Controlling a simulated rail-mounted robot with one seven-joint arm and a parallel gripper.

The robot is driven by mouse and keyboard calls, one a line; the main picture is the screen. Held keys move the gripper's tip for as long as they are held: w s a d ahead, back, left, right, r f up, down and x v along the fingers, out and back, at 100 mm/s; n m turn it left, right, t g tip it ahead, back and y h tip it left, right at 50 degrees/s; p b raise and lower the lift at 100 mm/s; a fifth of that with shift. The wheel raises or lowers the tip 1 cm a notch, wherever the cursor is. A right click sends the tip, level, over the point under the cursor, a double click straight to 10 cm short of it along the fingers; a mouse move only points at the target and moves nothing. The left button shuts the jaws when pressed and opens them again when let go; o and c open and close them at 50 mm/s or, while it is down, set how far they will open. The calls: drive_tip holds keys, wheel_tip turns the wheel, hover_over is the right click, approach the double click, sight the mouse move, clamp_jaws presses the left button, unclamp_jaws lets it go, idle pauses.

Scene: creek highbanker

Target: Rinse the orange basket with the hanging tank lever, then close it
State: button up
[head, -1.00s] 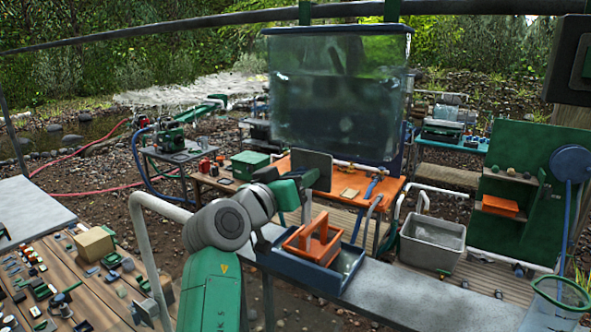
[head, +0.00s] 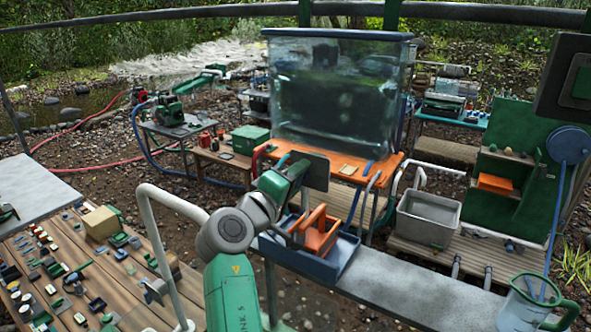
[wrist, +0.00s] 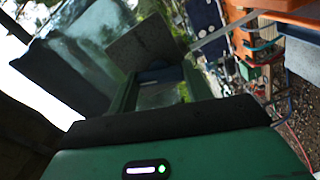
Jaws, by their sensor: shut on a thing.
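The orange basket (head: 322,240) has an upright handle and sits in a blue tray (head: 300,262) on the grey bench. The large clear tank (head: 338,98) stands above and behind it, with water inside. My gripper (head: 303,172) is in front of the tank's lower part, above the basket. In the wrist view my gripper (wrist: 160,78) is shut, and a dark flat plate (wrist: 142,45) shows beyond its green fingers. The lever is at the jaws, but the grasp itself is mostly hidden. I cannot make out water falling on the basket.
A grey tub (head: 429,217) stands right of the basket. A green pitcher (head: 533,303) is at the bench's right end. The grey bench (head: 415,290) is clear between tray and pitcher. A wooden table (head: 85,265) with many small parts is at left, beside a bent grey pipe (head: 150,220).

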drive_tip(key=shift+a+n+p, duration=0.1)
drive_tip(key=shift+n+p, duration=1.1)
drive_tip(key=shift+n, duration=0.6)
drive_tip(key=o, duration=1)
drive_tip(key=shift+s, duration=0.1)
drive_tip(key=b+v, duration=0.1)
drive_tip(key=v, duration=0.6)
drive_tip(key=shift+s+a+b, duration=0.2)
drive_tip(key=shift+s+b, duration=0.1)
drive_tip(key=shift+b, duration=0.1)
